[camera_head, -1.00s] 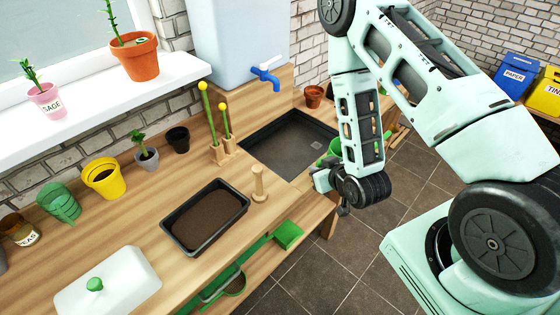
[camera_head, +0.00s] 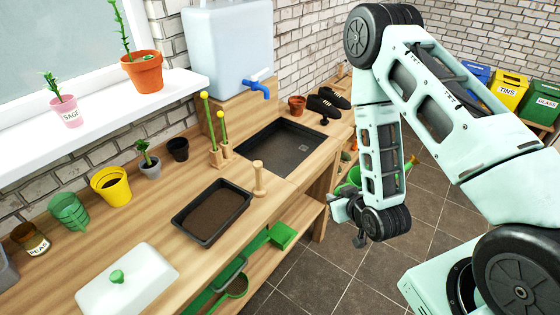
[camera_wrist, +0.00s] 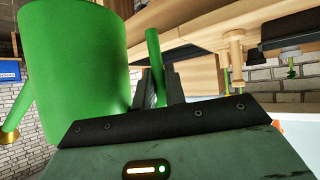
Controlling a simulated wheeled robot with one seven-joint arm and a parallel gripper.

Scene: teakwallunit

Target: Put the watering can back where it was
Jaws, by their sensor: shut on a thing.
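The green watering can (camera_wrist: 75,70) fills the upper left of the wrist view, with part of its gold-yellow spout end at the left edge. My gripper (camera_wrist: 158,78) is shut on its green upright handle bar. In the head view the can (camera_head: 354,176) is mostly hidden behind my forearm, beside the right end of the bench. Its yellow spout end shows to the right of the arm. The can appears held in the air, clear of the worktop. The gripper's fingers are hard to make out in the head view.
The wooden bench (camera_head: 130,220) holds a soil tray (camera_head: 212,211), a sunken black basin (camera_head: 283,147), a white lidded dish (camera_head: 127,283) and several pots. Black shoes (camera_head: 328,101) lie beyond the basin. A lower shelf holds green tools. Tiled floor (camera_head: 345,268) is open right of the bench.

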